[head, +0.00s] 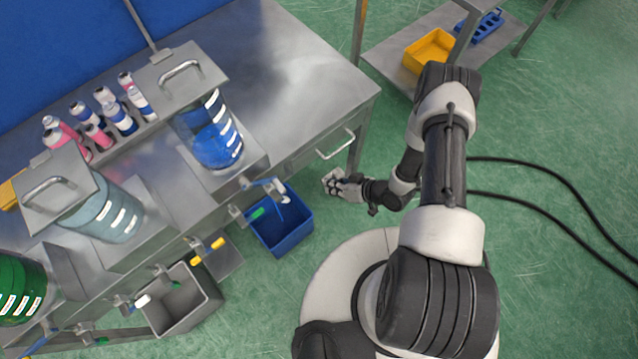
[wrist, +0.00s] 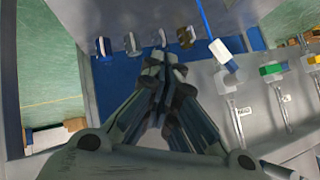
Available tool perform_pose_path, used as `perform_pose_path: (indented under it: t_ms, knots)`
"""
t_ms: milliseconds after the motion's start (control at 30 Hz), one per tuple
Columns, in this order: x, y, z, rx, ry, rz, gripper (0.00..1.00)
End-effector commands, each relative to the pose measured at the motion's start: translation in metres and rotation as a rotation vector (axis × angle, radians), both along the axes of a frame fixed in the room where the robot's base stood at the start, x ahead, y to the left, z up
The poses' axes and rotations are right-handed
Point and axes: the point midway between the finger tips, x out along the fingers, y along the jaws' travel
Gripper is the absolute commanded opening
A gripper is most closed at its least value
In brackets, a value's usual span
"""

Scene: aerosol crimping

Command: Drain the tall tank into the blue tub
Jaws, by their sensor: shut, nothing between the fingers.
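The blue tub (head: 279,238) stands on the floor in front of the bench, below a tap with a blue and white handle (head: 277,190). A clear tank of blue liquid (head: 215,138) stands above it at the bench's right. A tank of pale teal liquid (head: 105,215) is in the middle and a green one (head: 20,290) at far left. I cannot tell which is the tall tank. My gripper (head: 333,182) is shut and empty, to the right of the tub and apart from the taps. Its shut fingers also show in the wrist view (wrist: 163,65).
A grey bin (head: 205,290) stands left of the tub, below taps with green, yellow and white handles. The bench drawer handle (head: 336,145) is near my gripper. A shelf cart (head: 385,58) with a yellow bin (head: 430,50) stands at back right. Several bottles fill the bench's back.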

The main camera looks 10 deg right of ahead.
Motion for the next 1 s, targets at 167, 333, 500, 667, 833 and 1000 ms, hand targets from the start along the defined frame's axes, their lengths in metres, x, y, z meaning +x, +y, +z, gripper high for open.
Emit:
perform_pose_path:
  t_ms: [167,333,500,667,833,1000]
  knots:
    - [0.004,-0.006,0.001,0.047,0.004,-0.013,0.0]
    - [0.021,-0.003,0.002,0.271,0.069,-0.047,0.0]
    - [0.02,-0.005,0.006,0.5,0.23,-0.033,0.0]
    - [0.01,-0.01,0.008,0.606,0.375,-0.006,0.0]
    - [0.006,-0.006,0.007,0.632,0.429,0.005,0.0]
    - [0.01,0.018,0.0,0.632,0.432,0.008,0.0]
